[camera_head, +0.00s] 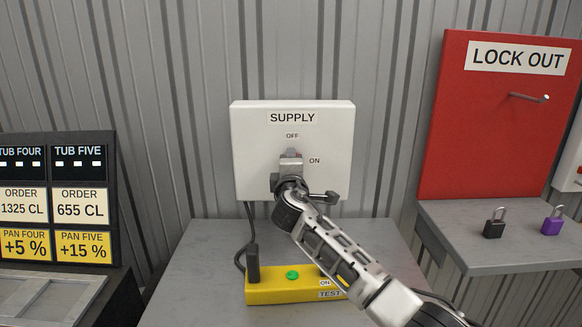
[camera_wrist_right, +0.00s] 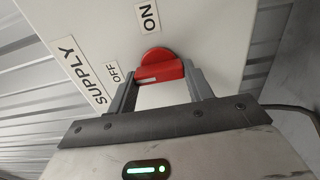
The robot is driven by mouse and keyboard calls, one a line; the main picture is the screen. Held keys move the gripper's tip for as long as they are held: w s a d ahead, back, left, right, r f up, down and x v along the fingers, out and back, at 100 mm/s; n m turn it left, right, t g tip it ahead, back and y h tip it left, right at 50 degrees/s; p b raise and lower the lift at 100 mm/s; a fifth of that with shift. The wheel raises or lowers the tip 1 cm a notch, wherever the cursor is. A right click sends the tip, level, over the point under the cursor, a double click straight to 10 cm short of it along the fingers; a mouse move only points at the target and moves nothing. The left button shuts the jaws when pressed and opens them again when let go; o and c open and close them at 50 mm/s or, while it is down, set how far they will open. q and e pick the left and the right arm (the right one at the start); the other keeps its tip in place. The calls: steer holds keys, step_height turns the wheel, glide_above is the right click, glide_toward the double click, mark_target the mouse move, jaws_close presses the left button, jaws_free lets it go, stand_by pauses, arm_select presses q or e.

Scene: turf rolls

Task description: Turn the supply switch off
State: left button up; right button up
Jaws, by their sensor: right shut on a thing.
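The white mark on the knob's handle points to the OFF label (camera_wrist_right: 112,70), not the ON label (camera_wrist_right: 149,18). In the head view the gripper hides nearly all of the knob. My left gripper is not in view.
A yellow test box (camera_head: 270,291) with a green button lies on the grey table (camera_head: 190,270) below. A red lock-out board (camera_head: 480,130) stands at right, with a black padlock (camera_head: 494,228) and a purple padlock (camera_head: 552,225) on its shelf. Order panels (camera_head: 57,170) stand at left.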

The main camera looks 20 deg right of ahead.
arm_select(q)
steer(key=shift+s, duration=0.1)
arm_select(e)
steer(key=o, duration=1)
arm_select(q)
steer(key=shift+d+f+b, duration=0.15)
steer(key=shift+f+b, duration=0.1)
steer(key=shift+b, duration=0.55)
arm_select(e)
steer(key=v, duration=1.6)
